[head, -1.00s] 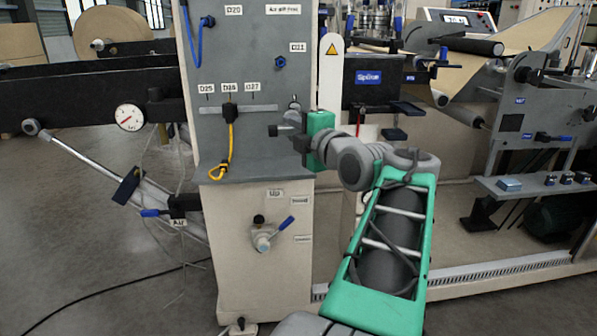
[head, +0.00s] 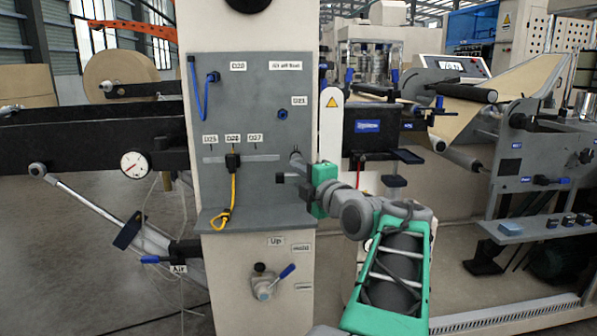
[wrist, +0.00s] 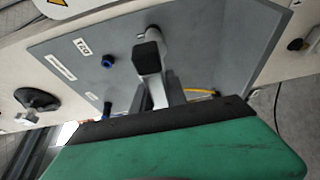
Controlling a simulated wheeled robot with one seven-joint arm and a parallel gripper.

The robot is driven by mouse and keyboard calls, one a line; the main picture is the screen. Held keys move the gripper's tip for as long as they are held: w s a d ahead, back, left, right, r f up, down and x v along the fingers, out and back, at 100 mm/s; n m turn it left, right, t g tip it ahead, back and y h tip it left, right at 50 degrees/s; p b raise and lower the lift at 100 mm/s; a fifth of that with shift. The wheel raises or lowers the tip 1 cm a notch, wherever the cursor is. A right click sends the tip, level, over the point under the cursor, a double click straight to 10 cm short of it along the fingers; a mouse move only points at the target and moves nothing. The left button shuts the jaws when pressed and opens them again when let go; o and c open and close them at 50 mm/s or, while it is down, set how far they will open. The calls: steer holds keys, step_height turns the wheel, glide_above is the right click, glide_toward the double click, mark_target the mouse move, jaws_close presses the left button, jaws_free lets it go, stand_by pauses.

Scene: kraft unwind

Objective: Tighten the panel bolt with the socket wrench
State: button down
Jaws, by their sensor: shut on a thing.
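The grey panel (head: 250,190) faces me in the head view. The blue bolt (head: 282,114) sits on it below the D21 label, and it also shows in the wrist view (wrist: 108,61). My gripper (head: 287,179) is at the panel's right edge, below and slightly right of the bolt. It is shut on what looks like the grey metal socket wrench (head: 297,158), whose round end (wrist: 156,36) shows beyond the dark fingertip in the wrist view. The wrench is apart from the bolt. Most of its grip is hidden by my gripper.
A yellow cable (head: 234,190) hangs from D26 and a blue cable (head: 200,95) near D20. A shelf ledge (head: 255,216) juts out below the panel. A valve with a blue lever (head: 286,271) is under it.

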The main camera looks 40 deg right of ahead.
steer(key=shift+w+d+p, duration=0.3)
steer(key=shift+w+p, duration=0.15)
stand_by(0.3)
steer(key=shift+w+d+r+b, duration=0.15)
steer(key=shift+w+d+b, duration=0.45)
steer(key=shift+b, duration=1.55)
stand_by(1.6)
steer(key=shift+a, duration=0.1)
steer(key=shift+w+m+t+b, duration=0.1)
steer(key=shift+m+t+b, duration=0.3)
steer(key=shift+m+b, duration=0.6)
